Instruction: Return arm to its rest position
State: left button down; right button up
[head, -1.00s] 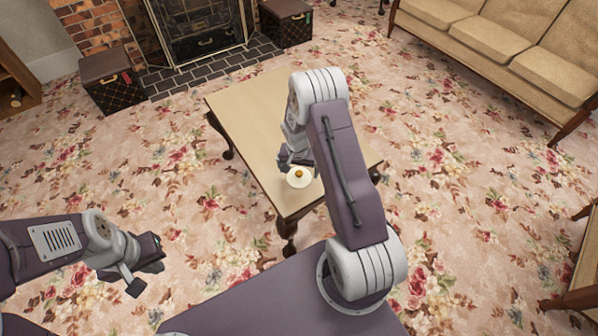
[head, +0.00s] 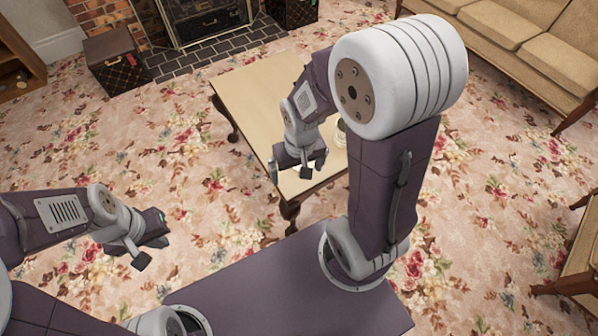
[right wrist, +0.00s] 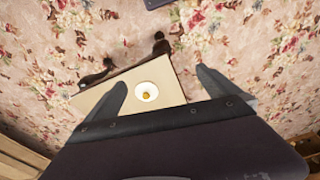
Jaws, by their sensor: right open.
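My right arm is folded up, its elbow high in the head view. My right gripper (head: 293,172) is open and empty, in the air above the near left edge of the wooden table (head: 255,90). In the right wrist view, the open fingers (right wrist: 162,87) frame the table and a white plate (right wrist: 147,91) with a small orange-yellow thing (right wrist: 147,96) on it. In the head view the plate (head: 341,133) is mostly hidden behind my arm. My left gripper (head: 150,250) is at the lower left, above the carpet, with its jaw state unclear.
A brick fireplace and a brown trunk (head: 115,62) stand at the back left. A beige sofa (head: 530,45) is at the upper right, and a wooden chair (head: 570,270) at the right edge. Open floral carpet (head: 150,130) lies around the table.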

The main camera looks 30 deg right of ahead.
jog(key=shift+s+a+r+n, duration=0.1)
jog(key=shift+s+a+n, duration=0.15)
jog(key=shift+s, duration=0.35)
jog(key=shift+s+a+r+n, duration=0.15)
jog(key=shift+s+n, duration=0.1)
jog(key=shift+s, duration=0.35)
notch_tip(320, 180, up, 19)
jog(key=p, duration=1.8)
jog(key=shift+f+p, duration=0.2)
jog(key=shift+p, duration=0.2)
